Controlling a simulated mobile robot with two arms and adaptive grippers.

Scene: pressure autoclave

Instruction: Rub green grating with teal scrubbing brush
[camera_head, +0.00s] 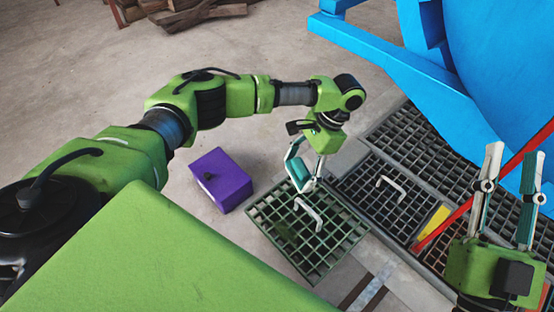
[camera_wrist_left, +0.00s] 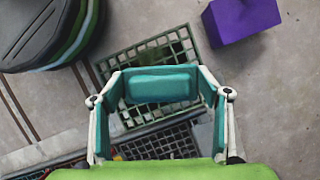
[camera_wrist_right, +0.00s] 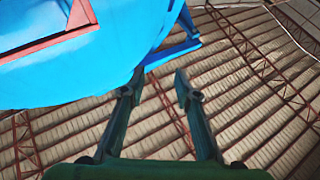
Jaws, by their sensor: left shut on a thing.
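The green grating (camera_head: 279,249) lies on the floor in the middle of the head view, with a pale handle (camera_head: 309,214) on it. A dark green patch (camera_head: 285,229) shows on its bars. The grating also shows in the left wrist view (camera_wrist_left: 105,69). My left gripper (camera_head: 308,182) is shut on the teal scrubbing brush (camera_wrist_left: 160,84), whose teal body spans between the fingertips. It is over the grating's far edge; the gap between brush and grating cannot be judged. My right gripper (camera_head: 511,165) is open and empty, fingers pointing up, at the right.
A purple box (camera_head: 221,180) stands on the floor left of the grating. Darker gratings (camera_head: 410,150) lie to the right, one with a pale handle. A big blue vessel (camera_head: 490,50) fills the upper right. A red bar (camera_head: 465,208) slants near my right gripper. Wood (camera_head: 190,12) lies behind.

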